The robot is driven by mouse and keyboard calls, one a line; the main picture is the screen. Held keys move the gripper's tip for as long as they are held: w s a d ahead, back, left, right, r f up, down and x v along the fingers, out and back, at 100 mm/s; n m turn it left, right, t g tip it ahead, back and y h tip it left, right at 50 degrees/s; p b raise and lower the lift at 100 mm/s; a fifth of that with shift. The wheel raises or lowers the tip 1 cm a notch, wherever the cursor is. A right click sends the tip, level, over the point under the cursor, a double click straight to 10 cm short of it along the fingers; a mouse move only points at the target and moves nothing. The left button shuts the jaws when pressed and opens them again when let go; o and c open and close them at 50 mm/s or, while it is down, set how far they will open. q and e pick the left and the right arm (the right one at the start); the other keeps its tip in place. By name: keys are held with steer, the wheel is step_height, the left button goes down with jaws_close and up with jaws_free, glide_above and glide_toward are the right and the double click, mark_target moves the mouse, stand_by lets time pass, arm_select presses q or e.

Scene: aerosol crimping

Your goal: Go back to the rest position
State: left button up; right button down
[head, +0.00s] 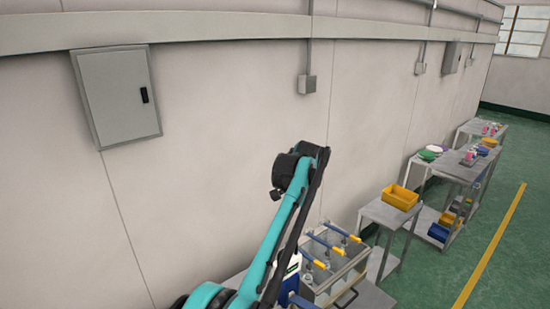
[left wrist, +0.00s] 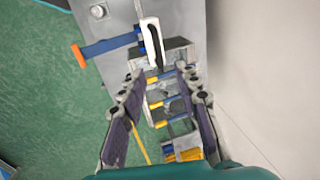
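My left gripper (left wrist: 160,72) shows in the left wrist view with its two purple-padded fingers spread apart. Nothing is held between them. Beyond the fingers is a grey fixture with several yellow-and-blue levers, which also shows in the head view (head: 335,270). A pale slotted handle (left wrist: 152,42) and a blue lever with an orange end (left wrist: 95,48) appear past the fingertips. In the head view my teal left arm rises from the bottom and bends at a dark joint; its gripper cannot be made out there. My right gripper is in neither view.
The fixture stands on a grey table. A side table with a yellow bin (head: 400,197) and further tables (head: 465,165) with bins and small items line the wall to the right. A grey wall cabinet (head: 118,95) hangs at left. Green floor (head: 440,265) is clear at right.

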arm_select(q)
steer(key=s+a+f+n+t+h+b, duration=0.1)
steer(key=s+a+f+n+b, duration=0.2)
steer(key=s+a+f+b, duration=0.45)
steer(key=s+a+f+n+t+b, duration=0.15)
steer(key=s+a+f+b, duration=0.25)
steer(key=s+a+b, duration=0.5)
steer(key=s+a+f+n+t+b, duration=0.1)
steer(key=s+a+f+n+b, duration=0.1)
steer(key=s+f, duration=0.4)
steer(key=s+a+f+n+b, duration=0.2)
steer(key=s+a+f+b, duration=0.2)
steer(key=f, duration=0.7)
steer(key=s+a+f+n+t+b, duration=0.1)
steer(key=s+a+f+b, duration=0.3)
steer(key=s+f, duration=0.4)
steer(key=shift+f+n+t+b, duration=0.35)
steer(key=shift+f+n+b, duration=0.1)
steer(key=shift+f+b, duration=0.4)
